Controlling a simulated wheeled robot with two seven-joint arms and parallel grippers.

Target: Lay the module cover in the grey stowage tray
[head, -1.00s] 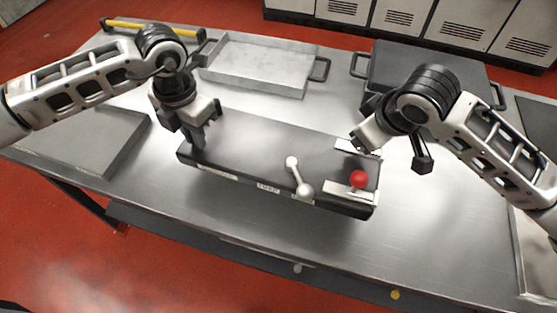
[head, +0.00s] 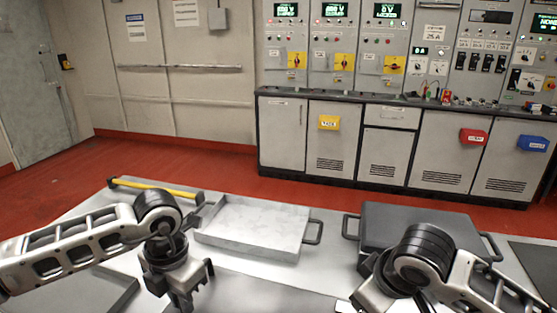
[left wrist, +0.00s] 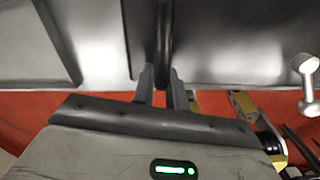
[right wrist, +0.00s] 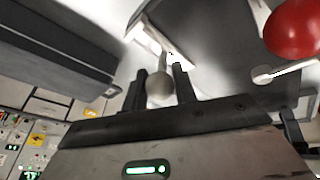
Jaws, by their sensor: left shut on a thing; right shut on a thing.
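The grey stowage tray (head: 255,220) lies empty at the back middle of the table, a handle showing at its right. The long dark module top (head: 262,298), which I take for the module cover, shows only partly at the bottom edge of the head view. My left gripper (head: 193,300) is at its left end; in the left wrist view its fingers (left wrist: 161,88) are shut on a dark bar on the panel (left wrist: 215,40). My right gripper (right wrist: 159,80) is shut on a grey ball knob (right wrist: 160,90) beside the dark panel (right wrist: 225,65). The right fingertips are hidden in the head view.
A dark lidded case (head: 415,228) with handles stands right of the tray. A yellow bar (head: 155,188) lies at the back left. A red ball (right wrist: 295,28) shows in the right wrist view, a white lever (left wrist: 308,85) in the left. Cabinets (head: 330,140) stand behind the table.

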